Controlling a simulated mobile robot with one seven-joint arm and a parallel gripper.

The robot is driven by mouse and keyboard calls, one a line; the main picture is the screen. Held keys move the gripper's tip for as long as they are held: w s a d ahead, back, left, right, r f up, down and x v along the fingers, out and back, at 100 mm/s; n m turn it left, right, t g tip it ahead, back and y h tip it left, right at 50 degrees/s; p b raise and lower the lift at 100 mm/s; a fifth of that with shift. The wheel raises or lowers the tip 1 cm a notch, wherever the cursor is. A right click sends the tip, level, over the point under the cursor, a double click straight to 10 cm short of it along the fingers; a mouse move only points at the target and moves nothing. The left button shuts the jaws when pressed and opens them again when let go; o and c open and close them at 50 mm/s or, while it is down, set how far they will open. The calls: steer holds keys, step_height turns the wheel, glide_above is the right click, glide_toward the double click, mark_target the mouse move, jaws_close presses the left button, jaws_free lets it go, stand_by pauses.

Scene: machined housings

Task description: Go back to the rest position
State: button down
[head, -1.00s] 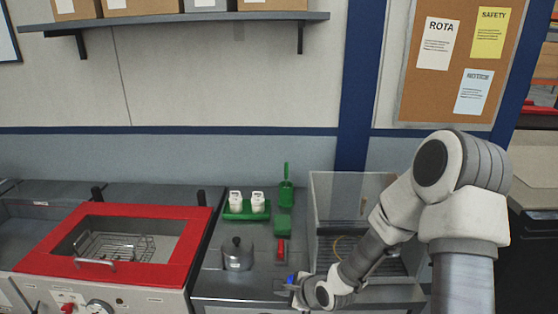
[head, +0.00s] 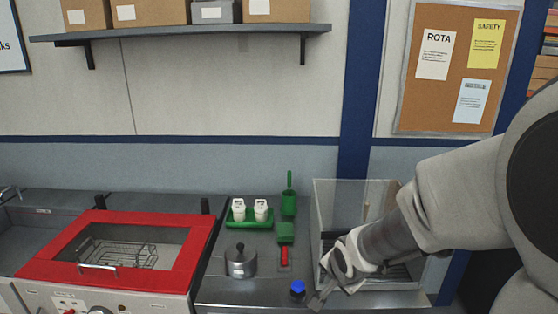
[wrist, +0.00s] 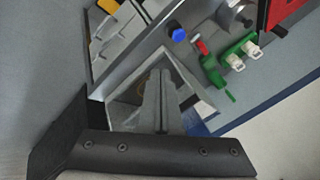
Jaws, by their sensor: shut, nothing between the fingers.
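My gripper (head: 318,300) is at the front edge of the bench, in front of the clear-walled box (head: 330,205), with my forearm passing across that box. In the wrist view my closed fingers (wrist: 162,100) point out over the box, with nothing held between them. A blue-capped item (head: 298,288) stands on the bench just left of my gripper, apart from it. It also shows in the wrist view (wrist: 179,35).
Left of the box are a lidded metal pot (head: 240,264), a green tray (head: 236,222) with two white containers, a green scoop (head: 288,204) and a red-handled brush (head: 285,238). A shelf (head: 190,40) hangs above.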

steer(key=s+d+r+n+b, duration=0.1)
steer(key=s+r+n, duration=0.4)
steer(key=s, duration=0.5)
steer(key=s+d+r+n+b, duration=0.1)
steer(key=s+r+n, duration=0.3)
steer(key=s, duration=0.5)
steer(key=shift+s+d+r+n+g+b, duration=0.3)
steer(key=shift+s+r+n+g+b, duration=0.15)
steer(key=shift+r, duration=0.5)
